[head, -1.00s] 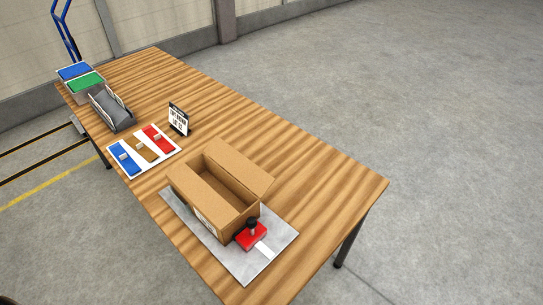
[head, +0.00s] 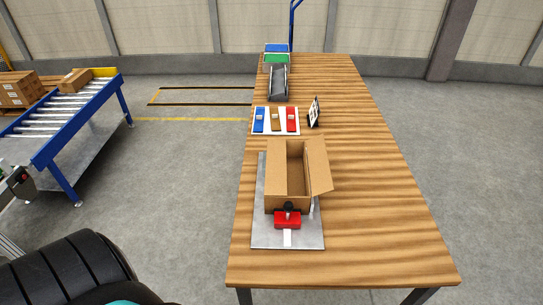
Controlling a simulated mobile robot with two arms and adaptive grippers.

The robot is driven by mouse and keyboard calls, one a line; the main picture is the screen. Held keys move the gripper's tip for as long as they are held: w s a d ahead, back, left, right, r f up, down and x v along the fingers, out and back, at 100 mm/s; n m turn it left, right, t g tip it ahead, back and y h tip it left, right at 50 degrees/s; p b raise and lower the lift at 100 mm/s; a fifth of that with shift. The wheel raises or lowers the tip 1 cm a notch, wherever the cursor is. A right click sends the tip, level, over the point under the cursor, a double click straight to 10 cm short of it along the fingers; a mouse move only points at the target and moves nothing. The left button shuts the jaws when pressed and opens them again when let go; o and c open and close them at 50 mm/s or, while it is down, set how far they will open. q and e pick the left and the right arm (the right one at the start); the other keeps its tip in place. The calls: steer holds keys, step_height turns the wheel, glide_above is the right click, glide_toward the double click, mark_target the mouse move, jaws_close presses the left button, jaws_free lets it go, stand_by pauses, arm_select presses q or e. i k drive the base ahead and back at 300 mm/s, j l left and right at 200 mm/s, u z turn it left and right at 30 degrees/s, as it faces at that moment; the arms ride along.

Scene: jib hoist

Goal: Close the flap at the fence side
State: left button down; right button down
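An open cardboard box (head: 297,205) stands on a grey plate (head: 262,235) on the wooden table. Its left long flap (head: 275,168) appears to lie flat over the left part of the top. Its right long flap (head: 320,165) stands outward, tilted away from the opening. The dark inside (head: 295,178) shows between them. No fence is clearly visible, so I cannot tell which flap is at the fence side. Neither of my grippers shows in the head view.
Behind are a tray with blue, brown and red items (head: 267,131), a small sign (head: 314,112) and a grey holder (head: 279,84). A roller conveyor (head: 62,115) stands left. The table's right side is clear.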

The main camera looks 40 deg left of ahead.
mark_target(320, 175)
steer(key=u, duration=0.7)
